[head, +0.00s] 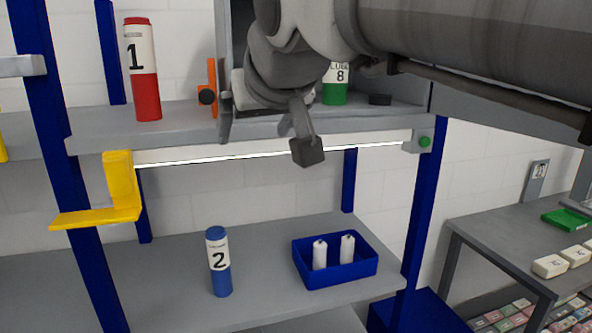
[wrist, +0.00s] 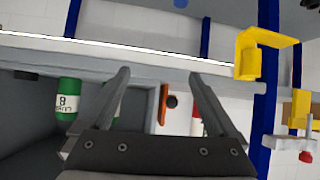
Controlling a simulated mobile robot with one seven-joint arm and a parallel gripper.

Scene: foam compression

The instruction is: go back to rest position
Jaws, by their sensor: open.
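My gripper (head: 266,143) hangs in front of the upper shelf's front edge at the top centre of the head view. In the wrist view my gripper (wrist: 160,75) has its two fingers wide apart, with nothing between them. My grey arm comes in from the upper right of the head view and hides part of the grey box on the shelf. Behind the fingers the wrist view shows the shelf edge, an orange part with a black knob (wrist: 171,102) and a green container marked 8 (wrist: 68,97).
A red bottle marked 1 (head: 145,75) stands left on the upper shelf (head: 95,140). A yellow bracket (head: 120,190) juts out at the left post. Below stand a blue bottle marked 2 (head: 219,262) and a blue bin (head: 345,272) with two white bottles. A side table (head: 490,235) is at right.

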